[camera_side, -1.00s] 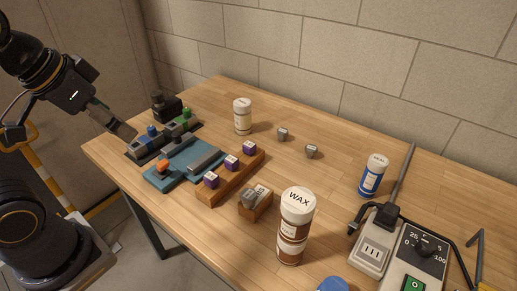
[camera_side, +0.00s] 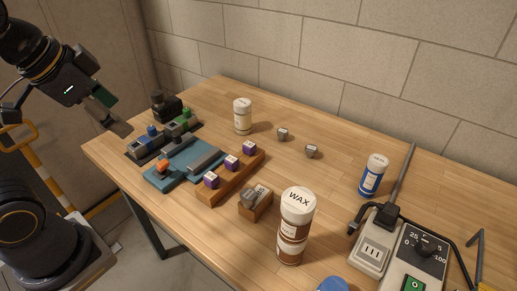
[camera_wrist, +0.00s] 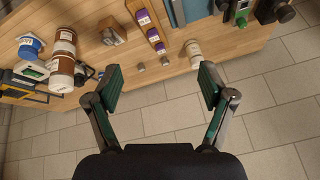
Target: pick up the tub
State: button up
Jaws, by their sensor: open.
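Several tubs stand on the wooden bench, and I cannot tell which one is meant. A cream tub with a white lid (camera_side: 242,117) stands upright at the back; it also shows in the wrist view (camera_wrist: 193,50). A large brown and white WAX tub (camera_side: 294,228) stands at the front, seen also in the wrist view (camera_wrist: 62,62). A blue tub with a white lid (camera_side: 372,177) stands at the right. My gripper (camera_side: 117,122) is above the bench's left end, apart from every tub. In the wrist view its fingers (camera_wrist: 161,84) are wide apart with nothing between them.
A wooden rail with purple-topped blocks (camera_side: 230,172) and a teal fixture (camera_side: 184,166) lie mid-left. Two small grey pieces (camera_side: 283,134) lie behind them. A power unit with cables (camera_side: 408,254) fills the right front. A block wall closes the back.

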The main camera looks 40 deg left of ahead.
jog(key=w+d+r+m, duration=0.7)
jog(key=w+d+m, duration=0.1)
jog(key=w+m, duration=0.25)
jog(key=w+d+f+m+g, duration=0.1)
jog(key=w+d+m, duration=0.2)
jog(key=d+m, duration=0.35)
jog(key=w+d+f+m+g, duration=0.1)
jog(key=w+d+m+g, duration=0.15)
jog(key=d, duration=0.65)
jog(key=m+g, duration=0.2)
jog(key=m, duration=0.4)
send_over(336, 289)
jog(key=f, duration=2.5)
jog(key=shift+w+a+f, duration=0.1)
jog(key=shift+w+a, duration=0.2)
jog(key=shift+s+d+f, duration=0.15)
jog(key=shift+f, duration=1.45)
jog(key=shift+s+d+f, duration=0.1)
jog(key=shift+s+f, duration=0.05)
jog(key=shift+f, duration=1.4)
jog(key=shift+c, duration=0.3)
